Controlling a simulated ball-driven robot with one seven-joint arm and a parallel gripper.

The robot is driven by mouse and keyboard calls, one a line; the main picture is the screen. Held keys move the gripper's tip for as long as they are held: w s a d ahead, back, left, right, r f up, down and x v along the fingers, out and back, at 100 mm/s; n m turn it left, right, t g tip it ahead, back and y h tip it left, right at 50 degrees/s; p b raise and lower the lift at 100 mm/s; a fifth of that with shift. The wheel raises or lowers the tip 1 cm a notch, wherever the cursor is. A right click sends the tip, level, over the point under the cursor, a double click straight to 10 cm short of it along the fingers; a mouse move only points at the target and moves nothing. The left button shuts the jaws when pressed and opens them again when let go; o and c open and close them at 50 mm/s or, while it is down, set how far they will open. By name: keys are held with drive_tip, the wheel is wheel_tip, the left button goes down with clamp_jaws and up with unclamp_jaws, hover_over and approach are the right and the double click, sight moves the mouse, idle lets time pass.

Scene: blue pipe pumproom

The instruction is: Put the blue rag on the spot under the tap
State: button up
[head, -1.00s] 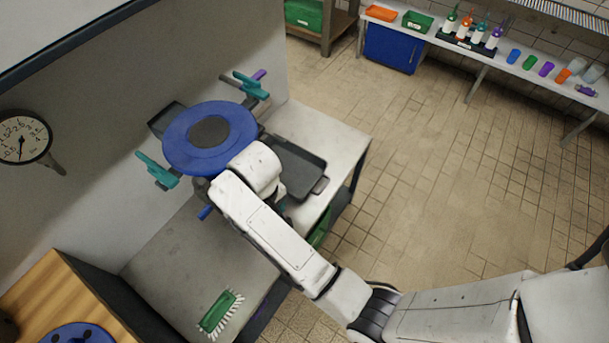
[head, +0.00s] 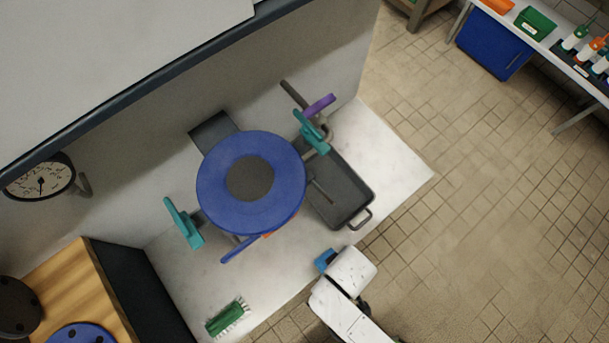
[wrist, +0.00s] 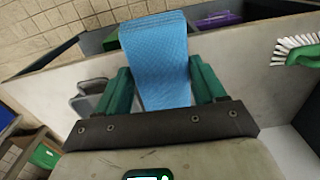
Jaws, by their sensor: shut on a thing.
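My gripper (wrist: 160,82) is shut on the blue rag (wrist: 156,45), a folded, textured cloth held between its two green fingers in the wrist view. In the head view only a small blue part of the rag (head: 325,260) shows at the end of my arm, by the front edge of the white bench. A tap-like fitting with teal (head: 312,133) and purple (head: 319,104) handles is on the wall behind the dark tray (head: 345,198). Another teal handle (head: 184,224) is at the left. I cannot make out a marked spot under a tap.
A large blue round flange (head: 215,190) stands over the middle of the bench (head: 400,172). A green brush (head: 226,318) lies at the bench's front left. A gauge (head: 40,183) is on the wall.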

sight(324, 263)
drive_tip(key=shift+s+a, duration=0.4)
drive_tip(key=shift+s, duration=0.35)
drive_tip(key=shift+a+f, duration=0.2)
drive_tip(key=w, duration=0.1)
drive_tip(key=w+a+f, duration=0.1)
drive_tip(key=w, duration=0.1)
drive_tip(key=w+a+f, duration=0.1)
drive_tip(key=shift+w+a, duration=0.15)
drive_tip(key=shift+w, duration=0.05)
drive_tip(key=w+a+f+b, duration=0.1)
drive_tip(key=w+f+b, duration=0.1)
drive_tip(key=b, duration=0.1)
drive_tip(key=w+a+f+b, duration=0.1)
drive_tip(key=w+f+b, duration=0.1)
drive_tip(key=w+b, duration=0.1)
drive_tip(key=w+a+f+b, duration=0.1)
drive_tip(key=w+f+b, duration=0.1)
drive_tip(key=b, duration=0.3)
drive_tip(key=shift+w+a+f, duration=0.15)
drive_tip(key=shift+a+f, duration=0.05)
drive_tip(key=shift+f, duration=0.3)
drive_tip(key=f+b, duration=0.2)
drive_tip(key=b, duration=0.1)
drive_tip(key=f+b, duration=0.1)
drive_tip(key=f, duration=0.1)
drive_tip(key=shift+w+a, duration=0.15)
drive_tip(key=shift+w, duration=0.15)
drive_tip(key=shift+r, duration=0.1)
